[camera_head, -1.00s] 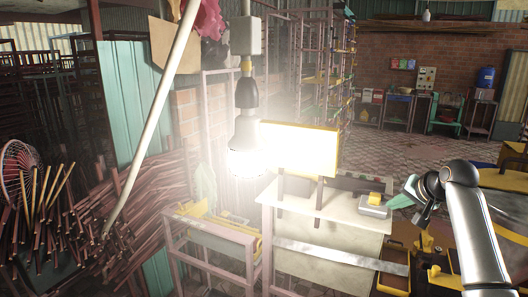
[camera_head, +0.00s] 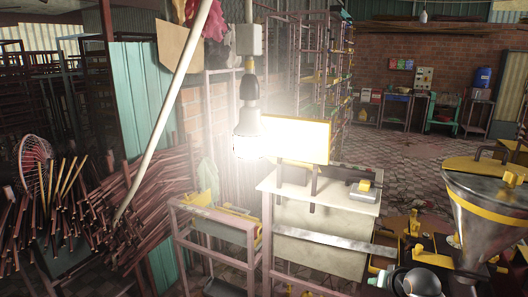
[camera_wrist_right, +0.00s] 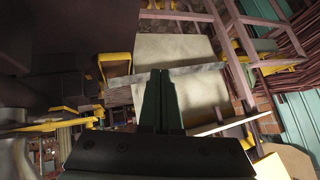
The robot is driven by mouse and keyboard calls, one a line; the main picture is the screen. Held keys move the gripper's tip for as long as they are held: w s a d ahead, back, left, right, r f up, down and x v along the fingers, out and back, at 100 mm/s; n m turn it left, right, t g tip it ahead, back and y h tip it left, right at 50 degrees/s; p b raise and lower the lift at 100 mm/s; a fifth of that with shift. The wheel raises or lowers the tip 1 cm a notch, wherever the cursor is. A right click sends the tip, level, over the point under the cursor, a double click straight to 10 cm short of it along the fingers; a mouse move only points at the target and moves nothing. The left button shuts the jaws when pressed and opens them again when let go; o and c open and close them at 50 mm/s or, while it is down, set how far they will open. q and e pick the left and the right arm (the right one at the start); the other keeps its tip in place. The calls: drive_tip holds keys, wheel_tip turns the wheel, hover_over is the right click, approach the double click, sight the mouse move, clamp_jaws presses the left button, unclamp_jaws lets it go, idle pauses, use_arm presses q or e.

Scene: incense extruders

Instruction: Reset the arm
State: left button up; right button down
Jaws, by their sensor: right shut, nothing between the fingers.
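My right gripper (camera_head: 379,279) is low in the head view, right of centre, with my arm's rounded joint beside it at the bottom edge. In the right wrist view its two dark green fingers (camera_wrist_right: 161,98) lie together with nothing between them. They show against a pale board and a grey metal strip (camera_wrist_right: 190,69). My left arm and gripper do not show.
A pale worktable (camera_head: 345,207) with a small grey and yellow device (camera_head: 364,189) stands left of the gripper. A metal hopper (camera_head: 485,215) with yellow bands stands at the right. A lit bulb (camera_head: 246,135) hangs in front. Incense stick bundles (camera_head: 150,210) fill the left.

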drive_tip(key=s+a+f+n, duration=0.2)
drive_tip(key=s+a+f, duration=0.1)
drive_tip(key=s+f, duration=0.4)
drive_tip(key=s+a+f+n, duration=0.1)
drive_tip(key=s+a+f, duration=0.2)
drive_tip(key=s+f, duration=0.4)
drive_tip(key=s+a+f+n+y, duration=0.1)
drive_tip(key=s+a, duration=0.2)
drive_tip(key=s, duration=0.7)
drive_tip(key=s+a+f+n+y, duration=0.1)
drive_tip(key=s+a, duration=0.3)
drive_tip(key=s, duration=0.6)
drive_tip(key=shift+f+n+t, duration=0.3)
drive_tip(key=shift+f+n, duration=0.2)
drive_tip(key=shift+f, duration=0.05)
